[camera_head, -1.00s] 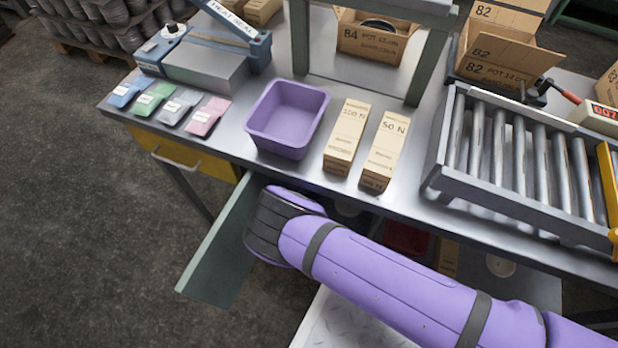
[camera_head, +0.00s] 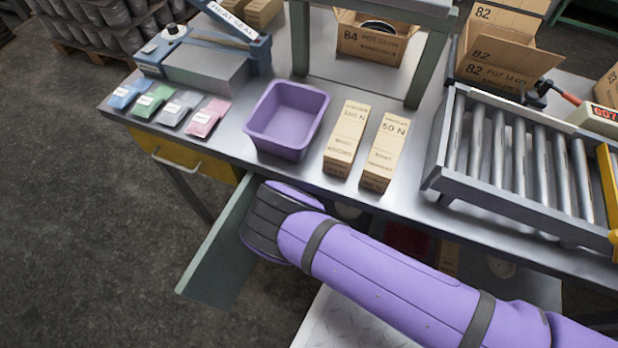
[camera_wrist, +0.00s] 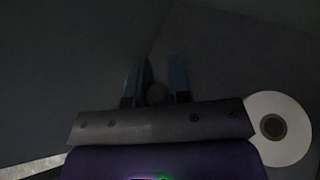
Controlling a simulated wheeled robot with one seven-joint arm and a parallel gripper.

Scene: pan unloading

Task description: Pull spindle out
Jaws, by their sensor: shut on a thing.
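In the wrist view my gripper (camera_wrist: 154,84) shows two blue fingers in deep shadow. They are shut on a dark, rounded piece (camera_wrist: 156,95), which seems to be the spindle; its length and far end are too dim to make out. A white roll with a brown core (camera_wrist: 278,128) is at the right, beside the gripper and apart from the fingers. In the head view my purple arm reaches under the tabletop beside an open grey-green panel (camera_head: 222,255); my gripper and the spindle are hidden there.
Above the arm, the metal table (camera_head: 225,140) holds a purple bin (camera_head: 287,150), two tan cartons (camera_head: 347,140) (camera_head: 385,152) and a roller conveyor (camera_head: 435,165). The table edge runs close over my arm. Open floor lies at the left.

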